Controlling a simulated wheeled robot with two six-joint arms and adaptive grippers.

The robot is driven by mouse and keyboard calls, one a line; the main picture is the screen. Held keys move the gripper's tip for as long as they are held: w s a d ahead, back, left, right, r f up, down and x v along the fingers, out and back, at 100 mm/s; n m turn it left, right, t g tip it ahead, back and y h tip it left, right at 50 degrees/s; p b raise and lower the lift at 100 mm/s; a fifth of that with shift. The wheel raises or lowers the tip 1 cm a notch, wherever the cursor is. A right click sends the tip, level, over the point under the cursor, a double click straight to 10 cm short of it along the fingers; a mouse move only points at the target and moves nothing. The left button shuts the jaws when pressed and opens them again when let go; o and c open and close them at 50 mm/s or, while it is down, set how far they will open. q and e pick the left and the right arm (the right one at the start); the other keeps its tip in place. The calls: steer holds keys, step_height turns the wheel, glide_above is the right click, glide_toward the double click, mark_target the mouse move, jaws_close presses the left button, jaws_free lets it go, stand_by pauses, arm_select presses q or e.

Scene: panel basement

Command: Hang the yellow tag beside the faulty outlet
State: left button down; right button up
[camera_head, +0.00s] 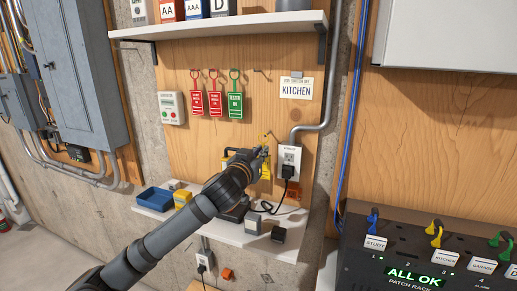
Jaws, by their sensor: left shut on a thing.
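My left gripper (261,154) reaches up from the lower left to the plywood board and is shut on the yellow tag (266,168). The tag's yellow loop shows just above the fingers, and the gripper hides part of the tag. Just right of it is a white outlet (289,155) with a black plug in its lower socket. The tag is close to the outlet's left side; I cannot tell whether it touches the board or a hook. My right gripper is not in view.
Two red tags (196,97) and a green tag (235,99) hang above left. A KITCHEN card (296,88) is above the outlet. Below, a narrow shelf (225,234) holds a blue bin (154,201) and small items. A patch rack (420,250) stands at right. A conduit runs beside the outlet.

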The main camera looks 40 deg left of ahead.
arm_select(q)
steer(key=shift+w+a+f+p, duration=0.15)
steer(key=shift+w+p, duration=0.1)
steer(key=shift+w, duration=0.25)
steer(key=shift+w+a+f+p, duration=0.1)
steer(key=shift+w+p, duration=0.1)
steer(key=shift+w, duration=0.3)
steer(key=shift+w+a+f+p, duration=0.15)
steer(key=shift+w+p, duration=0.1)
steer(key=shift+w, duration=0.25)
steer(key=c, duration=1.4)
jaws_free()
step_height(320, 180, up, 10)
